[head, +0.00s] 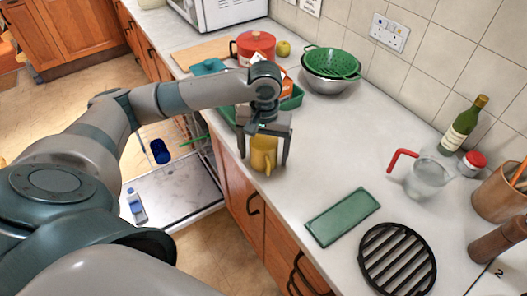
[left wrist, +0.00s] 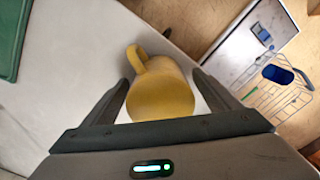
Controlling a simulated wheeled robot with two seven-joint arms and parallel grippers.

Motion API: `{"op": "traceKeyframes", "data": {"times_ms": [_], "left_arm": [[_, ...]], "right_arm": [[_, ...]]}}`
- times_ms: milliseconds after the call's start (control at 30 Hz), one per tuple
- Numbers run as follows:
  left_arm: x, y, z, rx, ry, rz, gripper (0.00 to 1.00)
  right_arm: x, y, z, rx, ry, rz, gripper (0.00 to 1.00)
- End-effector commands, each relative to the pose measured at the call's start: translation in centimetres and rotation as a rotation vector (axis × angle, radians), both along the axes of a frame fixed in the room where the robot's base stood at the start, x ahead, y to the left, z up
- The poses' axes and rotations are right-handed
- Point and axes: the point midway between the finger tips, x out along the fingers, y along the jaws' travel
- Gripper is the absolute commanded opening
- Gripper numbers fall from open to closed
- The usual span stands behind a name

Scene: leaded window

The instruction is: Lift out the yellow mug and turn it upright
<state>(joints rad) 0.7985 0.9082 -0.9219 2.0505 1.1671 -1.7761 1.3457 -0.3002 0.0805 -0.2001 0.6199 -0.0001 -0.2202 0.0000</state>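My right gripper is not in view.
The open dishwasher door (head: 170,190) is below left, with a blue mug (head: 160,151) in the rack. A green tray (head: 292,98) lies behind the gripper. Worktop between is clear.

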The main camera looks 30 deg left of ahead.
Motion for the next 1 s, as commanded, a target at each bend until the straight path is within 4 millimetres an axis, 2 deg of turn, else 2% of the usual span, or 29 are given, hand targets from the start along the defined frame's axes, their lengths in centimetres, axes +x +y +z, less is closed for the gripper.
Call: {"op": "traceKeyframes", "data": {"times_ms": [267, 467, 667, 1000], "left_arm": [[0.0, 0.0, 0.3, 0.000, 0.001, 0.000, 0.82], [0.1, 0.0, 2.1, 0.000, -0.002, 0.000, 0.82], [0.1, -0.1, 5.4, 0.000, -0.004, -0.001, 0.82], [0.1, -0.1, 12.4, 0.002, -0.004, 0.000, 0.82]], "right_arm": [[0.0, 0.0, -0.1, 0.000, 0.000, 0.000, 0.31], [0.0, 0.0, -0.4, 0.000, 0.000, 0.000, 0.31], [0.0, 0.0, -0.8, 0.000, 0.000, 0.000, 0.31], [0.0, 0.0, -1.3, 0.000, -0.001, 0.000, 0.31]]}}
